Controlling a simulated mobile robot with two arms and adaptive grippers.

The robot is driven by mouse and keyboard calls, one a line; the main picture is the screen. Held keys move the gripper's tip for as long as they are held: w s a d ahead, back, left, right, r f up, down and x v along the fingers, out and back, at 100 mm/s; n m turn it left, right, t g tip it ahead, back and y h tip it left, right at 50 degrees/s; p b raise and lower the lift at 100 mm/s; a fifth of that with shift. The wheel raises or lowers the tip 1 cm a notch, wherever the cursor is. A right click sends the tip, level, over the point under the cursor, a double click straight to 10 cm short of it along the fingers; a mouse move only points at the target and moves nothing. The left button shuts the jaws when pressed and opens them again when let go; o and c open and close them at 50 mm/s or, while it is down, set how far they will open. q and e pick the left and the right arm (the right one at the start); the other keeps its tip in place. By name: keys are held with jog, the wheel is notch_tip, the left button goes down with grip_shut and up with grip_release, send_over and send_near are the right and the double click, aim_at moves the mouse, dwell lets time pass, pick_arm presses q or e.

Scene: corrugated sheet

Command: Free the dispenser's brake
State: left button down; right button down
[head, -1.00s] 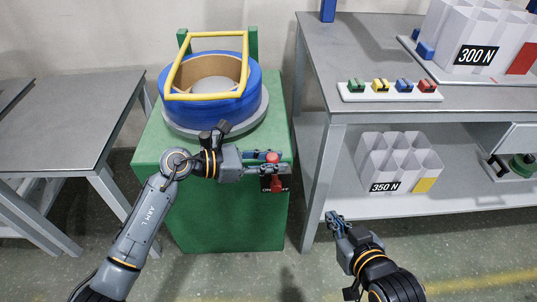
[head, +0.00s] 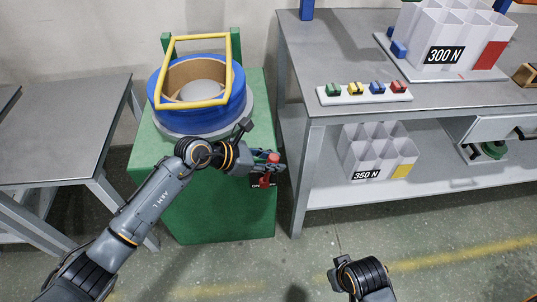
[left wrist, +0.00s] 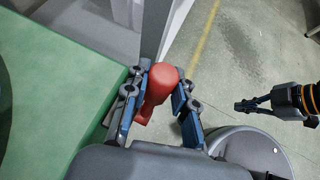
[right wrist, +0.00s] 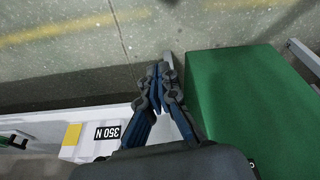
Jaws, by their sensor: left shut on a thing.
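The dispenser is a green cabinet (head: 215,205) with a blue ring-shaped roll (head: 200,116) and a yellow frame (head: 229,75) on top. Its brake lever has a red knob (head: 273,157) above a dark ON/OFF label (head: 263,182) at the cabinet's front right. My left gripper (head: 276,162) is shut on the red knob. The left wrist view shows the knob (left wrist: 160,85) between the two fingers (left wrist: 158,98). My right gripper (right wrist: 160,72) is shut and empty in the right wrist view, beside the cabinet (right wrist: 255,110).
A grey workbench (head: 410,102) stands right of the dispenser, carrying a strip of coloured blocks (head: 363,92) and a 300 N bin (head: 455,45). A 350 N bin (head: 375,150) sits on its lower shelf. A grey table (head: 60,125) stands left. Floor in front is free.

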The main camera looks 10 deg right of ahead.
pick_arm(q)
jog(key=shift+d+f+y+p, duration=0.15)
jog(key=shift+d+y+p, duration=0.65)
jog(key=shift+p, duration=0.45)
jog(key=shift+f, duration=0.15)
pick_arm(e)
jog(key=s+f, duration=0.3)
jog(key=f, duration=0.8)
jog(key=shift+g, duration=0.3)
jog(key=shift+d+f, duration=0.1)
pick_arm(q)
jog(key=c, duration=1.1)
grip_release()
jog(key=shift+o, duration=0.2)
jog(key=v, duration=1.2)
jog(key=shift+d, duration=0.15)
